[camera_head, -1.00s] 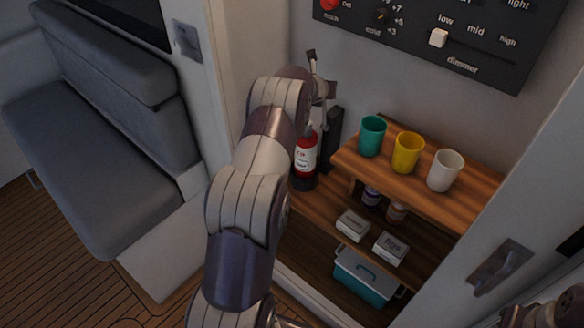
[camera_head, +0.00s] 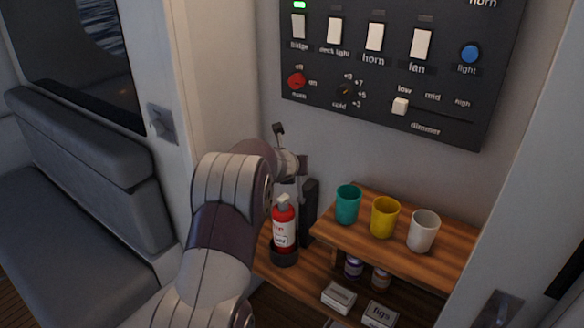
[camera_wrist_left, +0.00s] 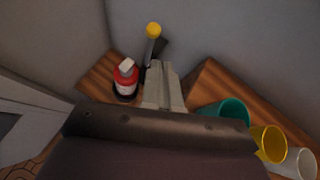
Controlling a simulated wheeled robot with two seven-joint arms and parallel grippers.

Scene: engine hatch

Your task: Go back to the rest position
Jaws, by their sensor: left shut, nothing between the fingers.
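My left gripper (camera_wrist_left: 163,85) is shut and empty in the left wrist view, with its fingers together. In the head view my left arm rises from the bottom and ends in front of the wall, left of the cups; the arm hides most of the gripper there. My right gripper is not in view.
A wooden shelf (camera_head: 335,238) holds a teal cup (camera_head: 348,205), a yellow cup (camera_head: 384,217) and a white cup (camera_head: 422,231). Small jars and boxes sit below. A black control panel (camera_head: 380,95) hangs above. A yellow-tipped rod (camera_wrist_left: 153,32) stands beyond my fingers. A grey bench is at left.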

